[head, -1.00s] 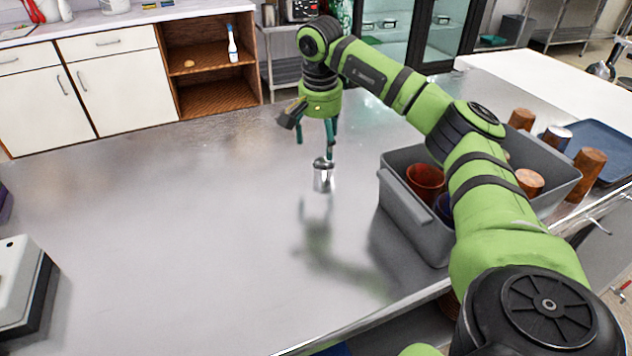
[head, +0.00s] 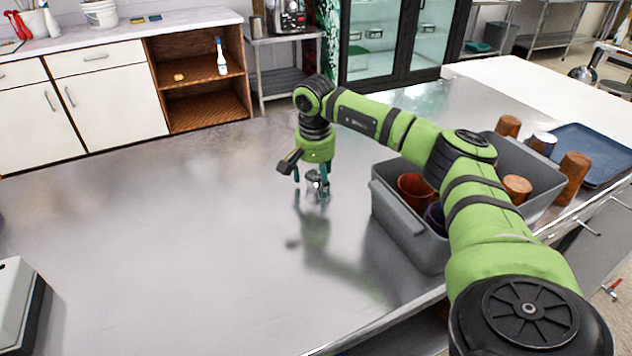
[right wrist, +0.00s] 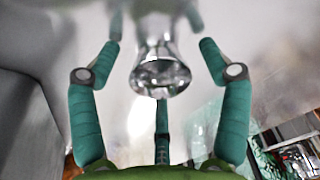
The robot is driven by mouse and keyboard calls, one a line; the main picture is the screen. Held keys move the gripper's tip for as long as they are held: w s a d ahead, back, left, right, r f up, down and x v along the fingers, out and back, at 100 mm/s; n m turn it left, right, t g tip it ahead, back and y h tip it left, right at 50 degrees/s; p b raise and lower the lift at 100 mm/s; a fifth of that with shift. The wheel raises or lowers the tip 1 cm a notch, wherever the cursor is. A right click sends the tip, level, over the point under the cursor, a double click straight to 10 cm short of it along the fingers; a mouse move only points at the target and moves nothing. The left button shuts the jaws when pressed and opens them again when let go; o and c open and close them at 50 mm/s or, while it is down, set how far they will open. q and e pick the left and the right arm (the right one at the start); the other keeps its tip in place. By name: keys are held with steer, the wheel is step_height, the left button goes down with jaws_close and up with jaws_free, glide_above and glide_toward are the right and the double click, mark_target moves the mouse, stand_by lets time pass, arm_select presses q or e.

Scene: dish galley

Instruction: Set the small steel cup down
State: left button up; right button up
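The small steel cup (head: 316,186) is shiny and stands upright on the steel counter (head: 150,230), left of the grey tub. My right gripper (head: 312,183) points down over it, with its teal fingers low around the cup. In the right wrist view the cup (right wrist: 161,72) lies between the spread fingers of the gripper (right wrist: 160,58), with a visible gap on either side. The gripper looks open. The lower part of the cup is partly hidden or blurred. My left gripper is not in view.
A grey tub (head: 398,215) holding a red cup (head: 414,190) and others stands to the right. Brown tumblers (head: 573,178) and a blue tray (head: 600,150) lie beyond it. A pale box (head: 12,300) is at the near left. The counter's middle and left are clear.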

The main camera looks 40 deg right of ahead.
steer(key=c, duration=0.9)
steer(key=shift+c, duration=0.3)
steer(key=shift+r, duration=0.15)
steer(key=shift+r, duration=0.25)
steer(key=r, duration=0.2)
steer(key=r+b, duration=0.1)
steer(key=shift+s+d+r, duration=0.2)
steer(key=shift+d+r, duration=0.15)
steer(key=s+d+r, duration=0.6)
steer(key=s+d, duration=0.1)
steer(key=shift+s+d+r+b, duration=0.25)
steer(key=shift+d+b, duration=0.15)
